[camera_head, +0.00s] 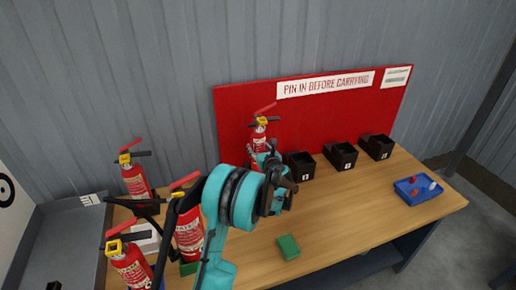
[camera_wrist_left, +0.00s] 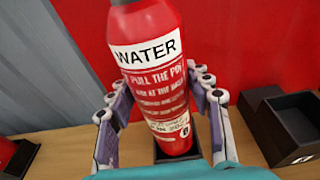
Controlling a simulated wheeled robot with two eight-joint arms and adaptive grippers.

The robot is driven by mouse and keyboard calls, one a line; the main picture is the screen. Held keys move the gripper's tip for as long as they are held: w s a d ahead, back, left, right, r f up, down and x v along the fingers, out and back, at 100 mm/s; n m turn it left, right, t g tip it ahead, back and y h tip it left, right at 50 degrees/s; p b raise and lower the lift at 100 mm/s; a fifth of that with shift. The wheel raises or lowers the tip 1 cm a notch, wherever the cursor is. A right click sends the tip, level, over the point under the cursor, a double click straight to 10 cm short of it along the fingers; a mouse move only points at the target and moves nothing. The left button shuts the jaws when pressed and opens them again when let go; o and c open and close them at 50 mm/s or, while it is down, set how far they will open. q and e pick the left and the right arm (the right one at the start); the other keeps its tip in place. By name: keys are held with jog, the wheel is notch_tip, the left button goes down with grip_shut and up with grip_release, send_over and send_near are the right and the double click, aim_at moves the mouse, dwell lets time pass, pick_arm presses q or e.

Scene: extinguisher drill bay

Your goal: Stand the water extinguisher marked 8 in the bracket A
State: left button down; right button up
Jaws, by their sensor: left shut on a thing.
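A red extinguisher (camera_head: 259,139) with a yellow collar and red lever stands upright in front of the red board. In the left wrist view the extinguisher (camera_wrist_left: 155,75) reads WATER; the small mark low on its label is too blurred to read surely. My left gripper (camera_wrist_left: 160,92) is shut around its body, a finger on each side. In the head view the left gripper (camera_head: 268,168) is partly hidden by my arm. A black bracket (camera_wrist_left: 163,156) shows at the extinguisher's base; its letter is hidden, and I cannot tell whether the base is seated. My right gripper is out of view.
Three black brackets (camera_head: 343,155) stand to the right along the board. Other red extinguishers (camera_head: 134,182) stand at the left end. A green block (camera_head: 288,246) lies near the front edge. A blue tray (camera_head: 419,198) with small items sits at the right.

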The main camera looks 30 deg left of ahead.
pick_arm(q)
jog(key=shift+f+b, duration=0.25)
jog(key=shift+b, duration=0.05)
jog(key=shift+f, duration=0.35)
jog(key=shift+f+b, duration=0.5)
jog(key=shift+b, duration=0.35)
dwell(0.7)
jog(key=shift+f, duration=0.35)
jog(key=shift+f+b, duration=0.3)
jog(key=shift+b, duration=0.2)
jog(key=c, duration=0.6)
grip_release()
jog(key=shift+s, duration=0.1)
